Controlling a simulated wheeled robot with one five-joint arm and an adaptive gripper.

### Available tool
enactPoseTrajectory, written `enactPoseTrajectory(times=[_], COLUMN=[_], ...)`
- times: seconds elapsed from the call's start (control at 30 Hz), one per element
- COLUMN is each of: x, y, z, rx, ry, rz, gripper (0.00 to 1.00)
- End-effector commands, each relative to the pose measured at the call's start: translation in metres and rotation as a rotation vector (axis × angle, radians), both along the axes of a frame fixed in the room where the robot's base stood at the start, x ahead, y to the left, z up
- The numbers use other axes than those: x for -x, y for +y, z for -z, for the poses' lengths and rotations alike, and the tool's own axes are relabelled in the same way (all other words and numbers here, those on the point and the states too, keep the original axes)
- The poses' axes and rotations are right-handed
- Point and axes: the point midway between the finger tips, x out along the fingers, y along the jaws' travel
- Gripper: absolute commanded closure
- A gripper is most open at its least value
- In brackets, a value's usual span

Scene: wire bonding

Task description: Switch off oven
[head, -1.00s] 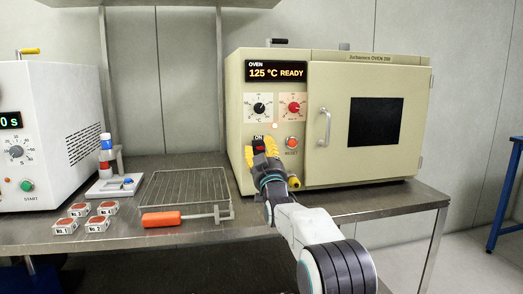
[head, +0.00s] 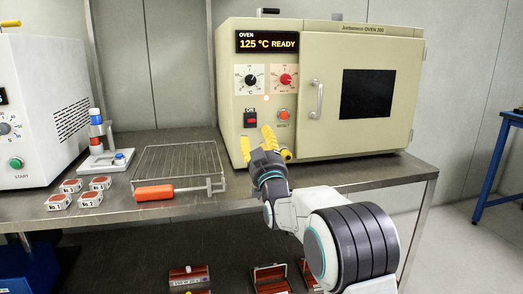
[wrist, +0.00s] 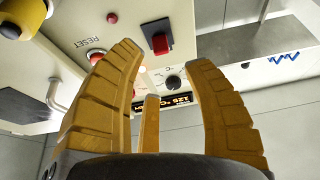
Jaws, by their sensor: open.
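The beige oven (head: 313,146) stands on the metal bench. Its display (head: 268,42) reads "125 °C READY". The red switch (head: 250,121) sits low on the panel under an "ON" label. It also shows in the wrist view (wrist: 160,43), beyond and between the fingertips. My gripper (head: 257,139) is open and empty, with its yellow fingers pointing up just below and right of the switch. They look apart from it. Its fingers also frame the display in the upside-down wrist view (wrist: 163,58). The red reset button (head: 284,114) is right of the switch.
Two dials (head: 286,79) sit above the switch. The oven door handle (head: 317,99) is to the right.

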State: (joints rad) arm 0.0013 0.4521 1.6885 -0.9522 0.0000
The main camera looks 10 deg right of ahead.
Motion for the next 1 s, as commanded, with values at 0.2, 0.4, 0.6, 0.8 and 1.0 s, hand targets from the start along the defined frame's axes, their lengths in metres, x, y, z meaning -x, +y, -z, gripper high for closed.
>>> enactPoseTrajectory(times=[0.2,0.4,0.6,0.8,1.0], x=[0.021,0.032,0.036,0.037,0.032], y=[0.0,0.0,0.0,0.0,0.0], z=[0.008,0.012,0.014,0.014,0.013], rx=[0.0,0.0,0.0,0.0,0.0], ry=[0.0,-0.001,-0.001,-0.001,-0.002], rz=[0.001,0.001,0.001,0.001,0.0], gripper=[0.54,0.54,0.54,0.54,0.54])
